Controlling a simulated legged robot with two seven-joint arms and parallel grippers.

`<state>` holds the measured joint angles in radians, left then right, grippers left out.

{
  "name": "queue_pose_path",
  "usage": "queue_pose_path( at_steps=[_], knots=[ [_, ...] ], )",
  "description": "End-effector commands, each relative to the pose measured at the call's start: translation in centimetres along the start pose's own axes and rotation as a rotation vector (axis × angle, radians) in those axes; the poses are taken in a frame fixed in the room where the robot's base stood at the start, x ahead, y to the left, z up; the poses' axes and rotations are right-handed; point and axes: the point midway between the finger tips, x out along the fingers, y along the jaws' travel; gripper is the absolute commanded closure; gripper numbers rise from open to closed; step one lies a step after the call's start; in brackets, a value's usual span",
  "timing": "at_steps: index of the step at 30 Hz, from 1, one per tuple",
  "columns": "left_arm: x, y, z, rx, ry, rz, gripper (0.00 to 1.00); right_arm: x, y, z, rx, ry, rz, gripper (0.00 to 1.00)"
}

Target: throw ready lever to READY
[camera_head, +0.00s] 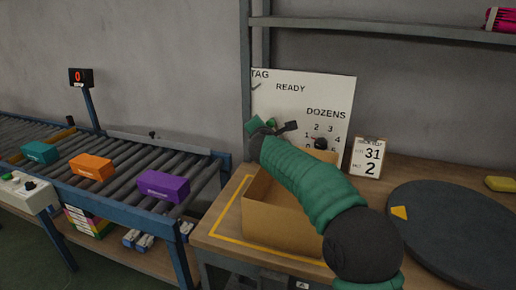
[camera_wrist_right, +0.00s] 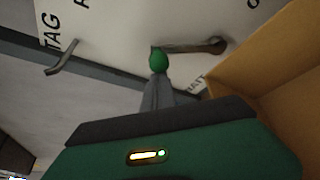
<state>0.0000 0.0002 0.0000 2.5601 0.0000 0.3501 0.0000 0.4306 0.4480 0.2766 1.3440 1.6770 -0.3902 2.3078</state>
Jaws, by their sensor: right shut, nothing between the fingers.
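The white board (camera_head: 330,92) stands upright at the back of the bench, marked TAG, READY and DOZENS. In the right wrist view the ready lever (camera_wrist_right: 188,48) is a thin rod from a round pivot on the board, ending in a green knob (camera_wrist_right: 158,60). Part of the word WAIT shows near the pivot. My right gripper (camera_wrist_right: 157,82) is shut and empty, its tips right at the knob; I cannot tell whether they touch. In the head view my right gripper (camera_head: 272,128) is before the board's lower left and hides the lever. My left gripper is not in view.
An open cardboard box (camera_head: 285,215) stands under my right forearm, its wall close to the gripper. An order slip sign (camera_head: 368,157) and dark round disc (camera_head: 450,235) are to the right. A roller conveyor (camera_head: 125,160) with teal, orange and purple boxes is left.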

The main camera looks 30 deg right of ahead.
Motion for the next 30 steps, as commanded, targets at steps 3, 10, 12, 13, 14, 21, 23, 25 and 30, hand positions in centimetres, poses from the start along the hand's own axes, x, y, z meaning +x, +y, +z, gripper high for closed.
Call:
queue_pose_path(
  at_steps=[3,10,12,13,14,21,23,25,30],
  knots=[
    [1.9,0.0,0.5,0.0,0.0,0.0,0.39,-0.2,-0.5,0.5,0.11,-0.003,0.049,1.0],
    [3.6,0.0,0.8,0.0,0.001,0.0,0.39,-0.7,-0.5,1.6,0.258,-0.002,0.114,1.0],
    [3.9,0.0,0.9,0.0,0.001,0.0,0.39,-0.8,-0.6,1.9,0.258,-0.001,0.113,1.0],
    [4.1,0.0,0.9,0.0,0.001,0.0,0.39,-0.9,-0.6,2.1,0.258,-0.002,0.113,1.0],
    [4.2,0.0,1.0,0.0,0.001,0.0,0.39,-0.9,-0.7,2.3,0.258,-0.003,0.112,1.0],
    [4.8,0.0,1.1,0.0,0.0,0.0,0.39,-1.6,-1.1,3.7,0.256,-0.002,0.111,1.0],
    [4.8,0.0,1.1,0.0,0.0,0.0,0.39,-1.7,-1.2,4.0,0.254,-0.003,0.111,1.0],
    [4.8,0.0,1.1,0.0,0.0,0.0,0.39,-1.9,-1.4,4.2,0.255,-0.001,0.111,1.0],
    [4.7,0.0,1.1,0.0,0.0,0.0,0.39,-2.0,-1.7,4.7,0.253,-0.001,0.11,1.0]
  ],
)
